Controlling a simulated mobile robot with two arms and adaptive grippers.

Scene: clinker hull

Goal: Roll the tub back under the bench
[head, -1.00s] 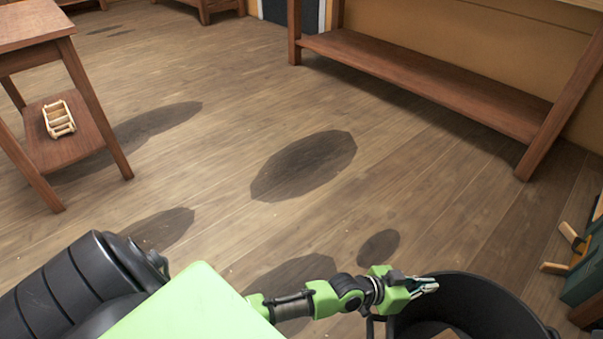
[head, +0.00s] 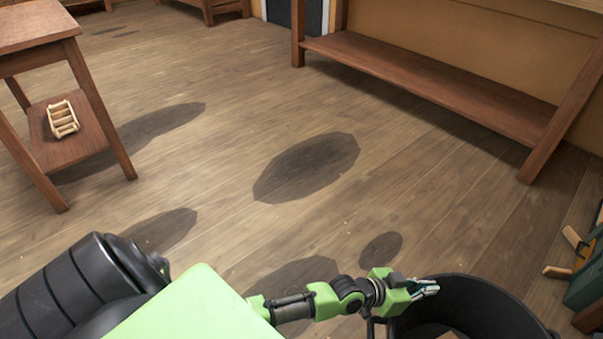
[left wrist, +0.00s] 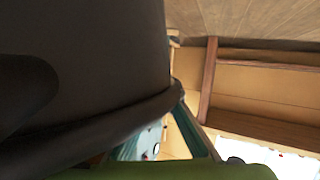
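The tub (head: 478,290) is a black round open vessel at the bottom right of the head view, cut off by the lower edge. Something light brown lies inside it. In the left wrist view its dark wall (left wrist: 90,60) fills the left half, very close. My left gripper (head: 427,287) is at the tub's far left rim, its fingers close together there; whether they are clamped on the rim is unclear. The bench (head: 430,82), with a long low wooden shelf, stands against the wall at the upper right, well apart from the tub. My right gripper is not visible.
A small wooden table (head: 90,110) stands at the left, with a pale slatted rack (head: 62,119) on its lower shelf. A green box (head: 588,280) with wooden-handled items stands right of the tub. The plank floor between tub and bench is clear, with dark patches.

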